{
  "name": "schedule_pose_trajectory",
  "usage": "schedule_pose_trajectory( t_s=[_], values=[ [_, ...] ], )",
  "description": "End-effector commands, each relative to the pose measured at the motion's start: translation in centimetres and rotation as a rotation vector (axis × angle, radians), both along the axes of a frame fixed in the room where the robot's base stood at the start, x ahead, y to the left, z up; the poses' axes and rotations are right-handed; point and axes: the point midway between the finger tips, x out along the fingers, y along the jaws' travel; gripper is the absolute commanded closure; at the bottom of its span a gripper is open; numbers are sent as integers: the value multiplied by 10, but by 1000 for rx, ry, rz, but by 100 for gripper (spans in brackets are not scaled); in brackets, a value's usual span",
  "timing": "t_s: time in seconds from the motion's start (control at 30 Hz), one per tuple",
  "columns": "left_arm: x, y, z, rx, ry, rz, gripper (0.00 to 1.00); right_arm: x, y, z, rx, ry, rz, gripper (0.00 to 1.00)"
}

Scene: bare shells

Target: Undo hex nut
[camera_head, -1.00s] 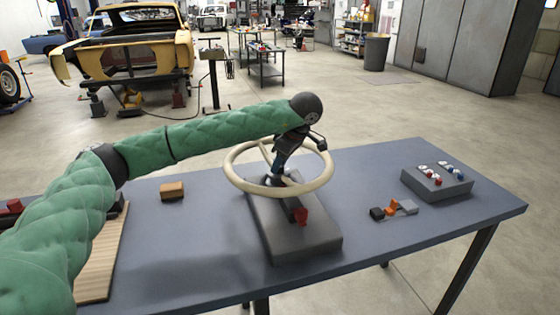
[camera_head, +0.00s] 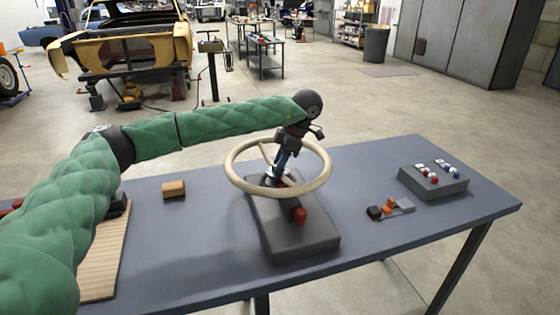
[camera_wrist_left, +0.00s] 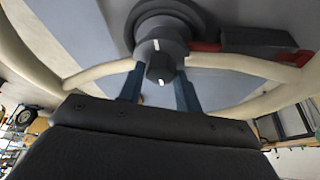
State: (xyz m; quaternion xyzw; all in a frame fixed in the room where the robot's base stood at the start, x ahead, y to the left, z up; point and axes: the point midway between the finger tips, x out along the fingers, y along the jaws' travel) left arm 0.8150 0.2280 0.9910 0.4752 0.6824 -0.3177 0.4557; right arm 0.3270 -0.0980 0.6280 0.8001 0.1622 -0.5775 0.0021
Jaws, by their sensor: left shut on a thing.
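A cream steering wheel (camera_head: 325,177) is mounted on a dark grey base block (camera_head: 300,243) on the table. My left gripper (camera_head: 277,173) reaches down into the middle of the wheel from above. In the left wrist view, its two blue fingers (camera_wrist_left: 160,88) stand on either side of a small dark hex nut (camera_wrist_left: 160,70) with a white mark, at the wheel's hub. The gripper is shut on the nut. A grey hub piece (camera_wrist_left: 163,48), also with a white mark, shows just behind it. In the head view the nut is hidden by the gripper. My right gripper is not in view.
A red knob (camera_head: 300,215) is at the base block's near side. The blue-grey table (camera_head: 215,225) also holds a small orange-brown block (camera_head: 174,189), a wooden board (camera_head: 103,262), small orange and grey parts (camera_head: 389,206), and a grey box (camera_head: 433,182) with several red and blue knobs.

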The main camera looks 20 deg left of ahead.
Motion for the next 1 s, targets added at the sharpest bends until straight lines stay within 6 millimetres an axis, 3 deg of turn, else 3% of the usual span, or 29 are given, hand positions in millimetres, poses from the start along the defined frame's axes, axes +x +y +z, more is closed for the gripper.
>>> schedule_pose_trajectory(
  t_s=[0.37,0.4,0.5,0.83,1.0],
  values=[
    [0,0,0,-1,-1,3,89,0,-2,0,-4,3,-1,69],
    [0,0,0,-1,-1,3,60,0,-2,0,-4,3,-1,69],
    [0,0,0,-1,-1,2,44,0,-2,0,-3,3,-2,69],
    [0,-1,2,0,-1,2,44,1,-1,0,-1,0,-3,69],
    [2,-5,13,0,-3,1,44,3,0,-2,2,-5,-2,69]
  ],
)
